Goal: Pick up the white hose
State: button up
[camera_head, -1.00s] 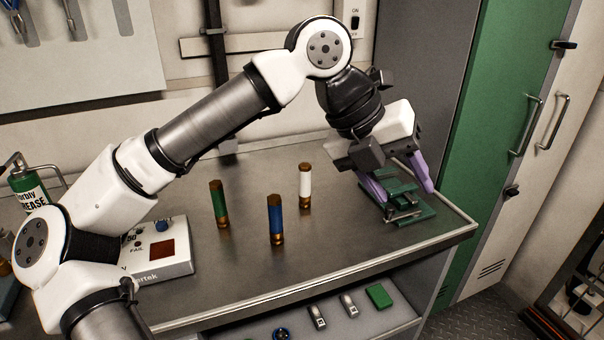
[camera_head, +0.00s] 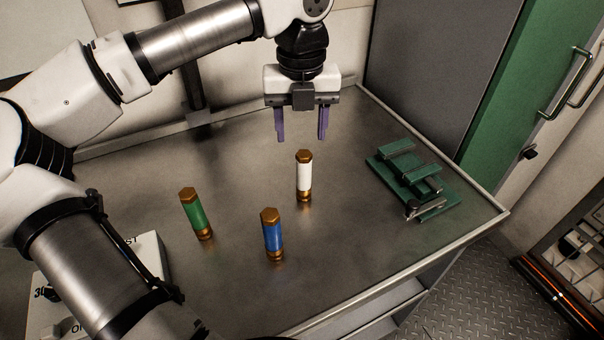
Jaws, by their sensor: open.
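The white hose (camera_head: 304,178) is a short white cylinder with brass-coloured ends. It stands upright on the metal bench, behind and to the right of the blue one. My gripper (camera_head: 301,138) points down with its two purple fingers apart and nothing between them. In the picture it is just above the white hose's top; the fingertips do not appear to touch it. How far behind or in front of the hose the fingers are is hard to tell.
A blue hose (camera_head: 272,236) and a green hose (camera_head: 196,216) stand upright nearby. A green vise-like fixture (camera_head: 411,181) lies at the right. A white box (camera_head: 100,285) is partly hidden by my arm at the lower left. Bare bench (camera_head: 350,235) lies between the hoses and front edge.

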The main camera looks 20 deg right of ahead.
aim_at(304, 170)
notch_tip(304, 170, down, 5)
jog(key=shift+f+p, duration=0.1)
jog(key=shift+p, duration=0.25)
jog(key=shift+s+d+f+p, duration=0.15)
jog(key=shift+f+p, duration=0.45)
jog(key=shift+f, duration=0.75)
jog(key=shift+w+d+f+p, duration=0.1)
jog(key=shift+f+p, duration=0.5)
jog(key=shift+f, duration=0.75)
jog(key=shift+c, duration=0.2)
grip_shut()
